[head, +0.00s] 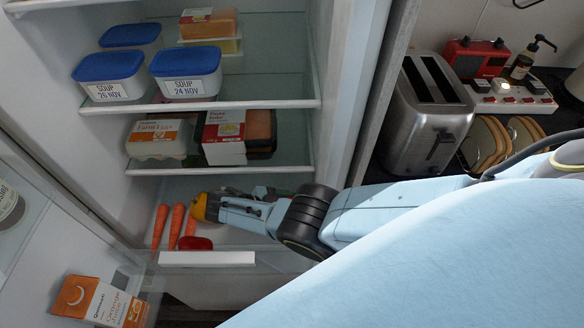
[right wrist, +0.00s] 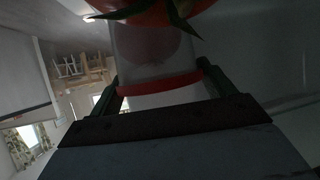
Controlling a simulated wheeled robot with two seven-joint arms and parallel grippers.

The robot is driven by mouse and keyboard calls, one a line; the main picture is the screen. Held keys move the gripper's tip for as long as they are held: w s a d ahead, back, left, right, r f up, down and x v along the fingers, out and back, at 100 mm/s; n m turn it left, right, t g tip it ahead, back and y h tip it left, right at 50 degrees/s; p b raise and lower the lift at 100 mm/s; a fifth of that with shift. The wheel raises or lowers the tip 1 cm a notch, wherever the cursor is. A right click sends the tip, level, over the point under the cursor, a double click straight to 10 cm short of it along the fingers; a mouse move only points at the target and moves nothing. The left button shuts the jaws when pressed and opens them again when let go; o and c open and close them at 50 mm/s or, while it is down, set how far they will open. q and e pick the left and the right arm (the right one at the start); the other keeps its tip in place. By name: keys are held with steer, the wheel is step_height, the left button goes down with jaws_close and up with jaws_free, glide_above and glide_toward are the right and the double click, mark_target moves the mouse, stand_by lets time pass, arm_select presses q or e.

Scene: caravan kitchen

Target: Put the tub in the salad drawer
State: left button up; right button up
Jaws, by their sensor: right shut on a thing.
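A pale see-through tub (right wrist: 158,55) with a red band (right wrist: 170,88) is between the fingers of my right gripper (right wrist: 165,80) in the right wrist view. The gripper is shut on it. In the head view my right gripper (head: 214,208) reaches from the right, low in the fridge, over the salad drawer (head: 207,258). A red shape (head: 195,243) shows below it, behind the drawer's pale front edge; I cannot tell whether it is part of the tub. The fingertips are hidden in the head view. My left gripper is out of view.
Several carrots (head: 160,225) lie in the drawer's left part. A yellow-orange thing (head: 203,207) shows by my gripper. A tomato (right wrist: 150,12) is close ahead in the wrist view. Glass shelves above hold blue-lidded tubs (head: 108,65) and packages (head: 160,138). An orange juice carton (head: 100,300) stands lower left.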

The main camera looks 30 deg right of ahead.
steer(key=shift+f, duration=0.1)
steer(key=o, duration=0.9)
steer(key=shift+w+a, duration=0.1)
steer(key=shift+b+v, duration=0.9)
steer(key=shift+v, duration=2.75)
